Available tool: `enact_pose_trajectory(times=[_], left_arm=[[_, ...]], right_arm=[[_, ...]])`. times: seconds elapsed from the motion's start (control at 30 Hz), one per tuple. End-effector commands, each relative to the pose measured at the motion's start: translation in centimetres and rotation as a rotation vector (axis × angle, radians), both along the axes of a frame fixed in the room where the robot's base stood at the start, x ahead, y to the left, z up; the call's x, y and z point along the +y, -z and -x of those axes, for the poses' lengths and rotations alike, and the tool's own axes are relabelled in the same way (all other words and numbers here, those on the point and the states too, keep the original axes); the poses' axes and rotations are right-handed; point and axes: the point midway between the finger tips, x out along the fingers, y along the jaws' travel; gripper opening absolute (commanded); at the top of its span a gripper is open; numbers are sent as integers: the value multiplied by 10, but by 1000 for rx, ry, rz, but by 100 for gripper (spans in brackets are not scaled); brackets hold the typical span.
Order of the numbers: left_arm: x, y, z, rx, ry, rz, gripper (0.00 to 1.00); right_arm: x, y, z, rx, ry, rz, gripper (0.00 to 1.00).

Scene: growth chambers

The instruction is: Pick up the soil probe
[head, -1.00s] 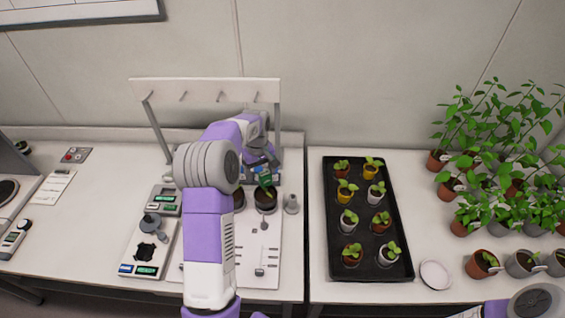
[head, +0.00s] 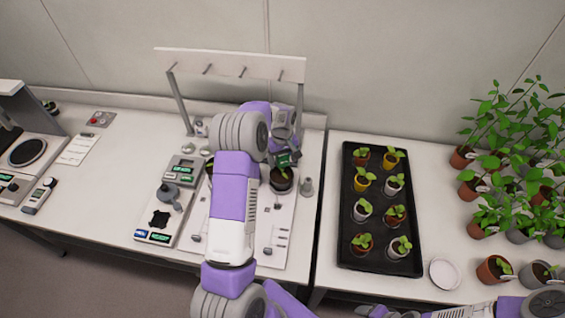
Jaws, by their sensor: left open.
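A small dark green thing with a lit face, which I take to be the soil probe (head: 287,159), stands over a dark pot (head: 282,181) on the white board of the left bench. My left gripper (head: 285,149) is open, right at the top of it. Fingers and probe overlap in the picture, so I cannot tell whether they touch. My left forearm and elbow hide part of the board and a second pot to the left. Of my right arm only links show at the bottom right edge; its gripper is out of the picture.
A white rack with hooks (head: 230,63) stands behind my left arm. Meters lie left of my arm. A black seedling tray (head: 379,258) and a white dish (head: 444,273) are on the right bench.

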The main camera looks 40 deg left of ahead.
Motion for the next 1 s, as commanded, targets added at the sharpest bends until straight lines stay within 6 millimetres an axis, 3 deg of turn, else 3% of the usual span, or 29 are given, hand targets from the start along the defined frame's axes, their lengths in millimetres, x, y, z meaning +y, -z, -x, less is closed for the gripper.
enact_pose_trajectory(times=[0.07,0.43,0.77,1.0], left_arm=[[0,0,0,0,0,0,77],[0,0,0,0,0,0,21],[0,-5,0,-1,0,-1,21],[0,-29,0,-1,1,-1,21]], right_arm=[[0,0,0,0,0,0,57],[0,0,0,0,0,0,57],[0,-2,0,0,0,0,57],[0,-18,0,0,0,0,57]])
